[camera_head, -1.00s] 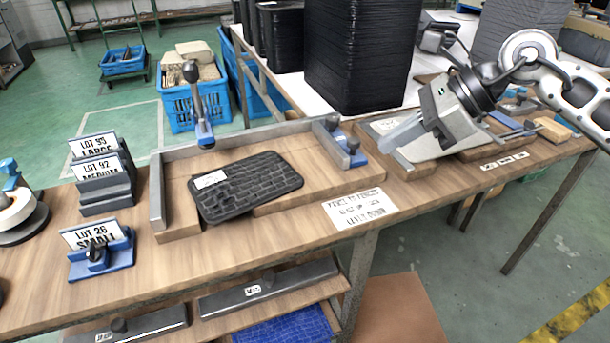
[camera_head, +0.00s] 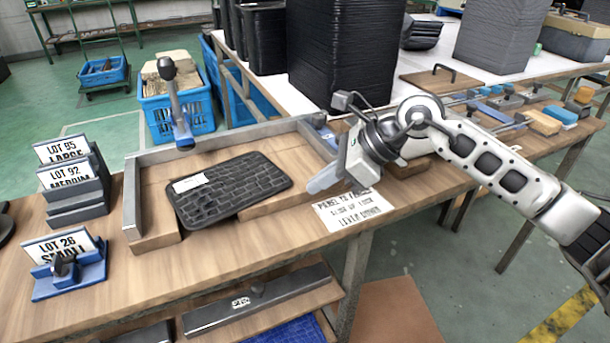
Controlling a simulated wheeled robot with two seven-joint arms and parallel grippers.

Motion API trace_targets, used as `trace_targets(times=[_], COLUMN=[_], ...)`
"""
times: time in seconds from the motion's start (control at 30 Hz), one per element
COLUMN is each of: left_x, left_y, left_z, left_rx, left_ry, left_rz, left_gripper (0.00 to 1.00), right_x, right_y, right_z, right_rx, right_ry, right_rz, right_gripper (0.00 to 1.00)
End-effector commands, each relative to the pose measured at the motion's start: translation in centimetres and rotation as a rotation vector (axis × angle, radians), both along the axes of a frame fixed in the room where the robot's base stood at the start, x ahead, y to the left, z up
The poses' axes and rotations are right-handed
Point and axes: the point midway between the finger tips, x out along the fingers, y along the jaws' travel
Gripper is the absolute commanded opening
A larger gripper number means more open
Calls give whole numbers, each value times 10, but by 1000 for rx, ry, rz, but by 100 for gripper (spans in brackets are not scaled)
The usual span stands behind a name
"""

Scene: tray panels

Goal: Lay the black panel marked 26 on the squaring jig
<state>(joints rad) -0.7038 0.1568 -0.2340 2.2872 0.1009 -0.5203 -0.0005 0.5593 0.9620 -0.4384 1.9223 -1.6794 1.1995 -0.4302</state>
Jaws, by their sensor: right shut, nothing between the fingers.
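The black panel (camera_head: 238,190) has a brick-like texture and a white label (camera_head: 189,183) near its upper left corner; I cannot read a number on it. It lies on the wooden squaring jig (camera_head: 295,162), between the left and back metal fences. The panel is a little skewed to the fences. My right gripper (camera_head: 322,184) is shut and empty, just right of the panel, over the jig's right end, and hides part of it. A toggle clamp with an upright handle (camera_head: 171,90) stands at the back fence. My left gripper is out of view.
Lot card holders (camera_head: 68,262) stand on the bench at the left. A printed instruction card (camera_head: 350,208) lies at the front edge. Tall black tray stacks (camera_head: 340,60) stand behind. Tools and blocks (camera_head: 545,122) lie at the right.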

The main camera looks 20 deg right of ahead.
Motion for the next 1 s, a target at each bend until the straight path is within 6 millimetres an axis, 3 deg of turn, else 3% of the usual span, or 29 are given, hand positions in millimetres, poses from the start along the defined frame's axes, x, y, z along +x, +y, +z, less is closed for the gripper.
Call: trace_targets(times=[0.2,0.63,0.87,1.0], left_x=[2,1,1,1], left_y=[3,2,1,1], left_z=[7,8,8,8], left_rx=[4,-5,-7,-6], left_ry=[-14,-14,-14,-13], left_rz=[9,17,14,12], left_gripper=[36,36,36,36], right_x=[14,16,28,29], right_y=[21,24,44,44], right_z=[3,2,3,2], right_rx=[2,0,1,0], right_ry=[-3,-2,-4,-2], right_rz=[0,1,1,1], right_gripper=[0,0,0,0])
